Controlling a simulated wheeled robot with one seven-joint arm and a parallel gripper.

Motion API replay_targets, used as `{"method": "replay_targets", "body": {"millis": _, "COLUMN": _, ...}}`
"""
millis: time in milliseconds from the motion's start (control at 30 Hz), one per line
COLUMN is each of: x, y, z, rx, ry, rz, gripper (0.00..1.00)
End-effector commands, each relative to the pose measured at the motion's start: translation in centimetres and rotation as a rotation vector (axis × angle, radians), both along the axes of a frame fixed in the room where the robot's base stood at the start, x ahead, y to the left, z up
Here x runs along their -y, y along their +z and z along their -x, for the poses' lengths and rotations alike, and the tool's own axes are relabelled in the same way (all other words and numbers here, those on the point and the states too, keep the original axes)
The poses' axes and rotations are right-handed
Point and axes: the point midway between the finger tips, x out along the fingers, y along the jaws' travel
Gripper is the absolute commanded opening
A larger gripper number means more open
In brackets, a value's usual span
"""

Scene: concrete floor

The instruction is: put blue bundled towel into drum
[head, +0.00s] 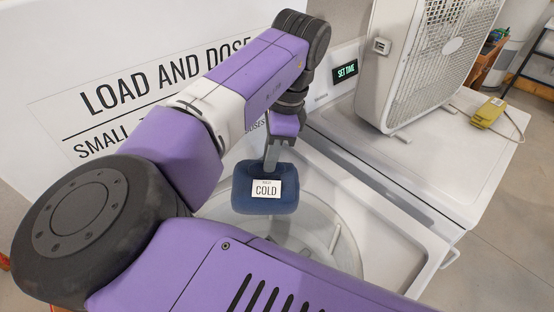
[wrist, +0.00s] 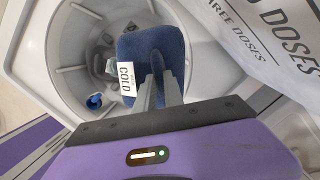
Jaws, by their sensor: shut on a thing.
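The blue bundled towel (head: 264,203) carries a white tag reading COLD. My gripper (head: 271,158) is shut on the top of the towel and holds it over the opening of the washer drum (head: 318,239). In the wrist view the towel (wrist: 150,48) hangs from the fingers (wrist: 158,85), with the drum's pale inner wall (wrist: 75,50) around and below it. The towel's underside and how far it is from the drum floor are hidden. My arm covers much of the drum in the head view.
A white box fan (head: 430,55) stands on the neighbouring white machine (head: 415,150), with a yellow object (head: 487,112) near it. A large LOAD AND DOSE sign (head: 60,60) stands behind the drum. A small blue item (wrist: 95,101) is at the drum's lower left inside.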

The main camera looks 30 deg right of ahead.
Motion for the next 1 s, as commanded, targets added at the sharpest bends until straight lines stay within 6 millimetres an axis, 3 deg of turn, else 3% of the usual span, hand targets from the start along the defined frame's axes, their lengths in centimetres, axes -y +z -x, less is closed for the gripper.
{"method": "replay_targets", "body": {"millis": 267, "x": -0.1, "y": -1.5, "z": -0.1, "rx": 0.0, "ry": -0.006, "rz": -0.001, "gripper": 0.0}}
{"method": "replay_targets", "body": {"millis": 1000, "x": -0.1, "y": -9.4, "z": -0.1, "rx": 0.001, "ry": -0.004, "rz": -0.003, "gripper": 0.0}}
